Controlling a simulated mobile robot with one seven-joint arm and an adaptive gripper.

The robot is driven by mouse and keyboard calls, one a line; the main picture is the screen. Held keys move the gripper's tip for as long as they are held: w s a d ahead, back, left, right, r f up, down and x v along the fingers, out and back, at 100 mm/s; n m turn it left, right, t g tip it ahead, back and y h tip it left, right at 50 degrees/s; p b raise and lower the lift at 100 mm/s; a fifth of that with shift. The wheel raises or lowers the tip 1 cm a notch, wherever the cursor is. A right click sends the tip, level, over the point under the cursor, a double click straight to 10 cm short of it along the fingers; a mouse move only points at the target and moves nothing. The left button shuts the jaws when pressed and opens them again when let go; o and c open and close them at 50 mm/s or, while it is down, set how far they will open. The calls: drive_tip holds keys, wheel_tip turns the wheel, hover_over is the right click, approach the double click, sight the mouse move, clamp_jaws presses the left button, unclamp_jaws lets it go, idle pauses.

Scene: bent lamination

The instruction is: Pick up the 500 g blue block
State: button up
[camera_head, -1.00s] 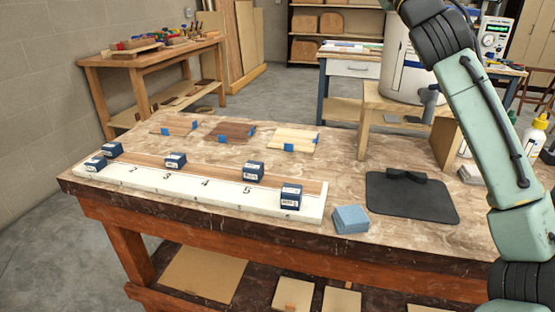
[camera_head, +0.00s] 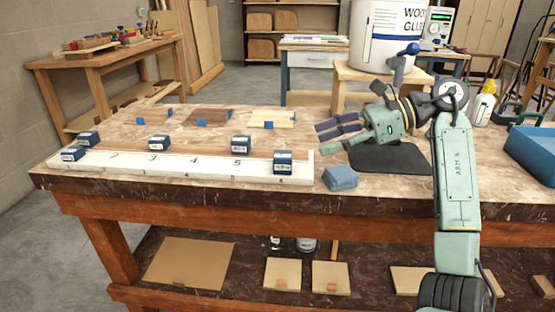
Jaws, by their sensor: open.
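Several dark blue blocks with white labels sit on a long white numbered board (camera_head: 215,171) on the bench. One block (camera_head: 283,161) is at the board's right end, one (camera_head: 241,144) near the 5, and one (camera_head: 158,142) near the 3. Two more, a rear one (camera_head: 88,139) and a front one (camera_head: 73,154), are at the left end. The weights on their labels are too small to read. My gripper (camera_head: 322,139) is open and empty, pointing left above the bench, right of and apart from the right-end block.
A black mat (camera_head: 390,158) lies under my arm. Wood samples (camera_head: 208,117) lie behind the board. A wooden stand (camera_head: 350,77) holds a glue tub (camera_head: 385,40). A blue bin (camera_head: 530,150) is at right.

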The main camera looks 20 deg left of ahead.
sight(283, 154)
drive_tip(key=p+x, duration=0.1)
drive_tip(key=x, duration=0.9)
drive_tip(key=shift+s+a+f, duration=0.15)
drive_tip(key=shift+a+f, duration=0.05)
clamp_jaws()
idle(0.5)
